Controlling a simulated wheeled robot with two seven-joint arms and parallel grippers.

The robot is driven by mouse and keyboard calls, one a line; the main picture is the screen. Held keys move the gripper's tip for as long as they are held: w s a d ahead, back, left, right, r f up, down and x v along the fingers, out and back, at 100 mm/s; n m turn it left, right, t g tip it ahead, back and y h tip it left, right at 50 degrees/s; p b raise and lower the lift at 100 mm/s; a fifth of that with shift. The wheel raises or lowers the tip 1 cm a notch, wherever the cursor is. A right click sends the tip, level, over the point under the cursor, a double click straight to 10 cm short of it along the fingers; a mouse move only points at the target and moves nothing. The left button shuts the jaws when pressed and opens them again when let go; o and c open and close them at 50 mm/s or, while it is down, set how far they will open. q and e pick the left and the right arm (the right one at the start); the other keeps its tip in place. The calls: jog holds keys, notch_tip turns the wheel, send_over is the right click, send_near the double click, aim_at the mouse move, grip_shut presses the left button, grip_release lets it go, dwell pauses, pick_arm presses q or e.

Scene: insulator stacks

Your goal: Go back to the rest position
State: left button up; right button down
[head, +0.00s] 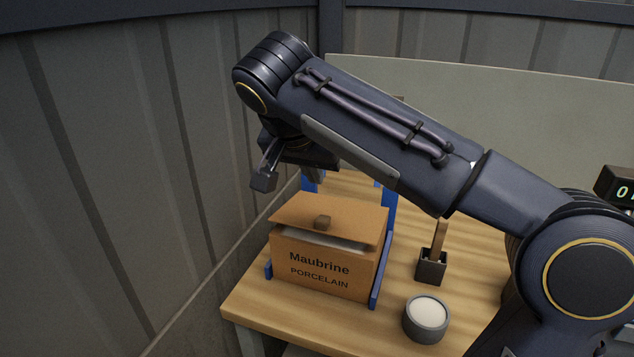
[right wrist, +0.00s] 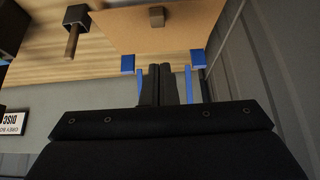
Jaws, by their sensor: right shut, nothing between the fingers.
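My right arm (head: 380,130) reaches across the head view from the lower right, over the table. My right gripper (head: 316,174) is above and behind the cardboard box (head: 318,270), partly hidden by its own wrist. In the right wrist view my right gripper (right wrist: 159,70) shows its two fingers side by side, shut with nothing between them. The box's lid (head: 350,222) has a small brown block knob and sits slightly tilted, with a pale gap under its front edge. The lid also shows in the wrist view (right wrist: 205,30). My left gripper is not in view.
The box stands between blue brackets (head: 383,268) on the wooden table (head: 270,312). A dark holder (head: 431,268) with a wooden handle and a round grey cup (head: 426,318) with white contents stand to its right. A grey wall (head: 120,180) rises close at left.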

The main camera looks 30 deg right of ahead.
jog(key=v, duration=0.3)
jog(key=shift+s+a+r, duration=0.1)
jog(key=shift+a+r, duration=0.05)
jog(key=shift+a, duration=0.1)
jog(key=s+d+f+n+y+p, duration=0.25)
jog(key=s+f+n+y, duration=0.2)
jog(key=s+f, duration=0.55)
jog(key=s+a+f+n+y, duration=0.1)
jog(key=s+a+f+y, duration=0.1)
jog(key=s+f, duration=0.2)
jog(key=s+a+f+n+t+y, duration=0.1)
jog(key=s+a+f+n+y, duration=0.1)
jog(key=f, duration=0.6)
jog(key=s+a+p, duration=0.1)
jog(key=s, duration=0.1)
jog(key=shift+s+a+f, duration=0.25)
jog(key=shift+a+f, duration=0.1)
jog(key=shift+f, duration=0.05)
jog(key=shift+n, duration=0.25)
